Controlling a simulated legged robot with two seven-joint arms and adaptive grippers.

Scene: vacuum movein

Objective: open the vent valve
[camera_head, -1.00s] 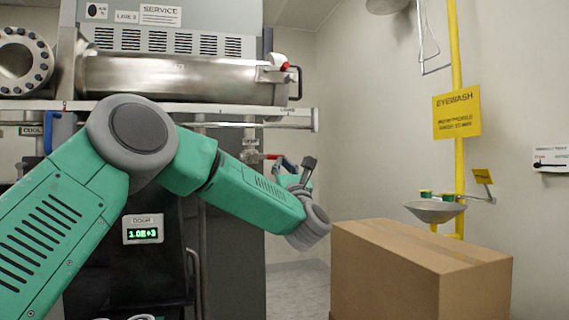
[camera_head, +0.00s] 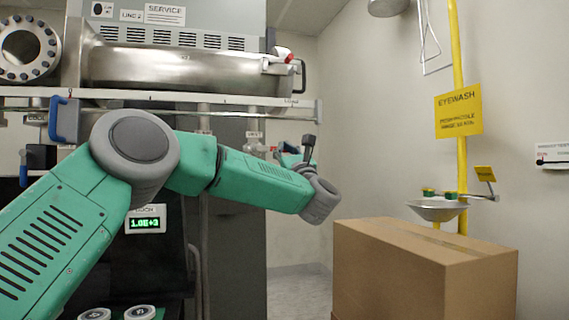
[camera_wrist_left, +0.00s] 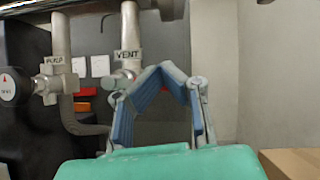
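The vent valve (camera_wrist_left: 122,76) is a grey metal body on a vertical pipe, under a VENT label, in the left wrist view. My left gripper (camera_wrist_left: 161,70) is right of and in front of the valve. Its blue-padded fingers slant together and their tips appear to meet, with nothing clearly held. In the head view the valve (camera_head: 255,143) sits behind my left forearm, and my left gripper (camera_head: 291,156) is mostly hidden by my wrist. My right gripper is not visible.
A second valve (camera_wrist_left: 50,82) on a labelled pipe stands left of the vent valve. A cardboard box (camera_head: 430,268) stands right of my left wrist, before an eyewash basin (camera_head: 437,210). A rail (camera_head: 220,100) crosses above my forearm. A display (camera_head: 146,220) reads 1.0E+3.

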